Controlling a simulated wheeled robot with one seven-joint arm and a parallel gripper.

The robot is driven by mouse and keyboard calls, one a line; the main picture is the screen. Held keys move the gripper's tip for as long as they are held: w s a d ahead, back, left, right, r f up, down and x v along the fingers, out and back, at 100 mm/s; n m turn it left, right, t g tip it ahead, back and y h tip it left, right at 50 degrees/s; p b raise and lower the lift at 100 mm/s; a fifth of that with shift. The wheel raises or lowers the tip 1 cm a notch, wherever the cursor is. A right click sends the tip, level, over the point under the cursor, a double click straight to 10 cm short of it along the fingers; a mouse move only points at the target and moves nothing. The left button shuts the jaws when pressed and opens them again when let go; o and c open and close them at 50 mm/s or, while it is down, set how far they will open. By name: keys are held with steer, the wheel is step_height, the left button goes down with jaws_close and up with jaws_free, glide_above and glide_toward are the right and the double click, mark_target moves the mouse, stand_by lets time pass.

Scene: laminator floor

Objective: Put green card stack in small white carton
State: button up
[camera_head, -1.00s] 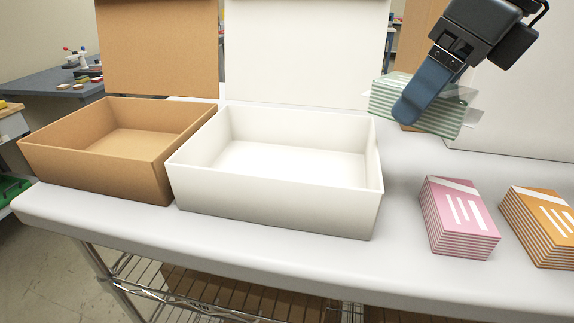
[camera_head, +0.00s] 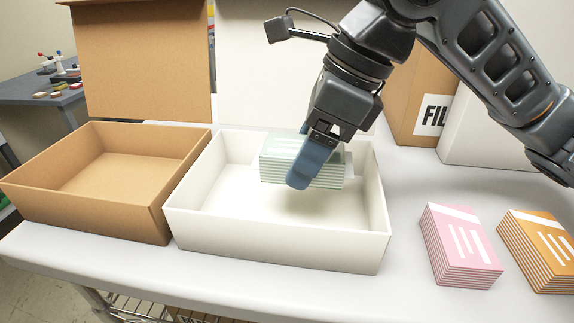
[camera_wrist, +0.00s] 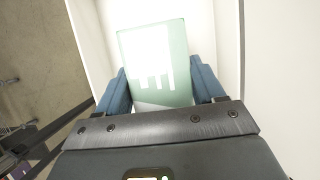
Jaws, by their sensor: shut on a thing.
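The green card stack (camera_head: 276,168) is a striped block with a pale green top. My gripper (camera_head: 312,175) is shut on it and holds it over the small white carton (camera_head: 275,240), toward its back right part. In the head view, whether the stack touches the carton's floor cannot be told. The near blue finger hides part of the stack's front. In the wrist view, the green card stack (camera_wrist: 157,62) sits between the two blue fingers of my gripper (camera_wrist: 160,85), its white-marked top facing the camera. The carton's lid stands raised behind.
A brown carton (camera_head: 155,220) with a raised lid stands close to the left. A pink card stack (camera_head: 458,245) and an orange card stack (camera_head: 540,250) stand to the right on the white table (camera_head: 405,285). Behind them stand a brown box (camera_head: 407,95) and a white box.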

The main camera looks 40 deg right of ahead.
glide_above(278, 192)
steer(key=s+d, duration=0.1)
step_height(278, 192, down, 2)
steer(key=shift+f, duration=0.25)
steer(key=shift+f+p, duration=0.6)
steer(key=shift+f, duration=1.4)
steer(key=shift+f, duration=0.15)
steer(key=o, duration=1.3)
steer(key=shift+c, duration=0.2)
steer(key=shift+r, duration=0.3)
steer(key=v, duration=1.2)
steer(key=shift+f+b, duration=0.1)
steer(key=shift+b, duration=0.3)
